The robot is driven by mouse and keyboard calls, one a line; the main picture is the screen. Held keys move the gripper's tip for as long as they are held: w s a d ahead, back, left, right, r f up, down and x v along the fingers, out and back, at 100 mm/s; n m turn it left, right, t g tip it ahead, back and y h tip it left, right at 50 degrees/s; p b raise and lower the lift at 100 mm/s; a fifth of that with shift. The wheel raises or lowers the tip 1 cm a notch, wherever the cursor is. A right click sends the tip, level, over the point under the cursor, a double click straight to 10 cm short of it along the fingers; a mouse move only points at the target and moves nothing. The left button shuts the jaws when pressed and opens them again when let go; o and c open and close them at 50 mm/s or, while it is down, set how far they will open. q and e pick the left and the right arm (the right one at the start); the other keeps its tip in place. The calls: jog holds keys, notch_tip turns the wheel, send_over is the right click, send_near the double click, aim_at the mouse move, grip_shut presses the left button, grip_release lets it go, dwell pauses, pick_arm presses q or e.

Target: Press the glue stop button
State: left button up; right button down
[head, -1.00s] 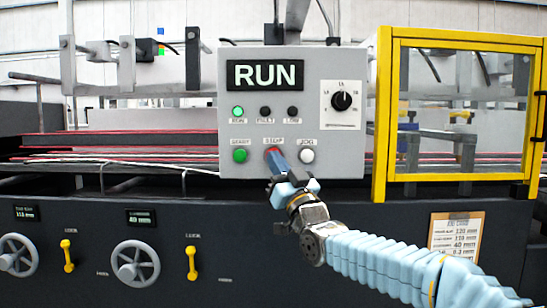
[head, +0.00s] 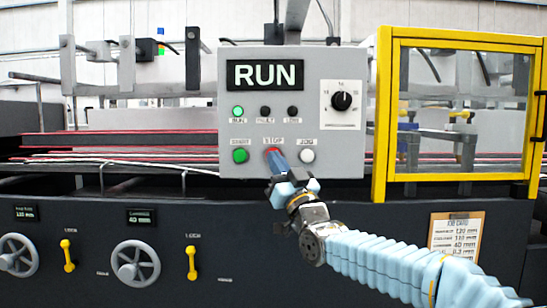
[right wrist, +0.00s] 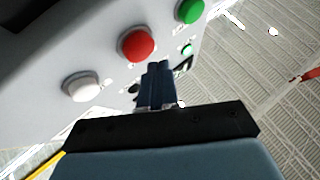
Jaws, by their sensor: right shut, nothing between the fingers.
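The grey control panel (head: 225,105) stands in the middle of the head view, with a screen (head: 265,75) reading RUN. The red stop button (head: 271,150) sits in its lower row, partly hidden by my right gripper (head: 277,160). My right gripper is shut and empty, its fingertips at the button in the head view. In the right wrist view the red button (right wrist: 137,44) is whole, and the shut fingers (right wrist: 156,80) appear just beside it; I cannot tell whether they touch. My left gripper is not in view.
A green start button (head: 240,155) and a white jog button (head: 307,156) flank the stop button. A lit green run lamp (head: 238,111) and a dial (head: 341,101) are above. A yellow-framed guard (head: 382,120) stands close on the right.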

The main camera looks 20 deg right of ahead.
jog(key=shift+w, duration=0.1)
dwell(0.5)
jog(key=shift+w+d, duration=0.1)
jog(key=shift+w, duration=0.2)
jog(key=shift+w+d, duration=0.15)
jog(key=shift+w, duration=0.35)
dwell(0.6)
dwell(0.3)
jog(key=shift+s+a+b, duration=0.25)
jog(key=shift+s+b, duration=0.65)
jog(key=shift+b, duration=0.1)
